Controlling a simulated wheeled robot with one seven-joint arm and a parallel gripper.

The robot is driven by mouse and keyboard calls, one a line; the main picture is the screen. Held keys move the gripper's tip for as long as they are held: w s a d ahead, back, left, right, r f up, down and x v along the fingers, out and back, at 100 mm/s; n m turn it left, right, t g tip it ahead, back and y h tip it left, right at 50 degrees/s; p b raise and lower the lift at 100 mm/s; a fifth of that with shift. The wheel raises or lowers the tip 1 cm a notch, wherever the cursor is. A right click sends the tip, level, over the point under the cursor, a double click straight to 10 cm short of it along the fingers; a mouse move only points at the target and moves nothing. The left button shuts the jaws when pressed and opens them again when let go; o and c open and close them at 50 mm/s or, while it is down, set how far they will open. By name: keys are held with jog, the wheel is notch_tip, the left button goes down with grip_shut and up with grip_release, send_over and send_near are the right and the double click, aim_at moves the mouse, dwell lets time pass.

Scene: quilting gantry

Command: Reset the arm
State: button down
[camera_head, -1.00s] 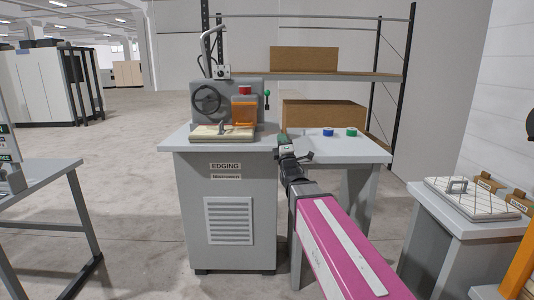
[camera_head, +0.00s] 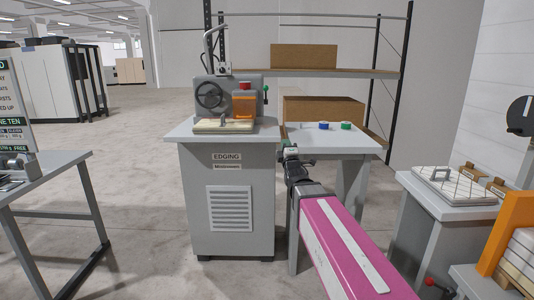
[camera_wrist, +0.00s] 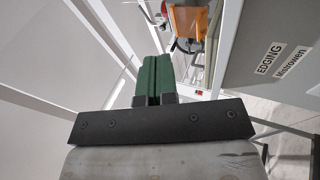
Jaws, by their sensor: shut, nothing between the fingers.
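My arm, pink with a dark wrist, reaches forward from the lower right in the head view. My gripper (camera_head: 284,132) is at its far end, in front of the gap between the edging machine (camera_head: 230,180) and the small side table (camera_head: 345,142). In the wrist view my gripper (camera_wrist: 152,80) shows two green fingers side by side, shut with nothing between them. The machine's grey cabinet and its EDGING label (camera_wrist: 268,60) show at the upper right there. I see no contact between the fingers and anything.
A blue roll (camera_head: 323,126) and a green roll (camera_head: 346,126) lie on the side table. A shelf rack (camera_head: 345,72) stands behind. A table (camera_head: 45,170) with a sign is at left. A stand with a quilted pad (camera_head: 455,185) and an orange frame (camera_head: 508,230) are at right. Open floor lies left of the machine.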

jog(key=s+d+f+m+g+h, duration=0.1)
jog(key=d+f+m+g, duration=0.2)
jog(key=f, duration=0.5)
jog(key=s+d+f+m+g+h, duration=0.1)
jog(key=f+m+g, duration=0.3)
jog(key=f, duration=0.4)
jog(key=s+d+f+m+g+h, duration=0.1)
jog(key=d+f+m+g, duration=0.2)
jog(key=f, duration=0.5)
jog(key=s+d+f+m+g, duration=0.2)
jog(key=s+f+m+g, duration=0.3)
jog(key=s+f, duration=0.3)
jog(key=s+d+f+m+g+h, duration=0.1)
jog(key=s+f+m+g, duration=0.3)
jog(key=s+f+g, duration=0.4)
jog(key=s+d, duration=0.1)
jog(key=s, duration=0.2)
jog(key=shift+s+d+m, duration=0.2)
jog(key=shift+s+m, duration=0.15)
jog(key=shift+m, duration=0.05)
jog(key=c, duration=1.8)
grip_release()
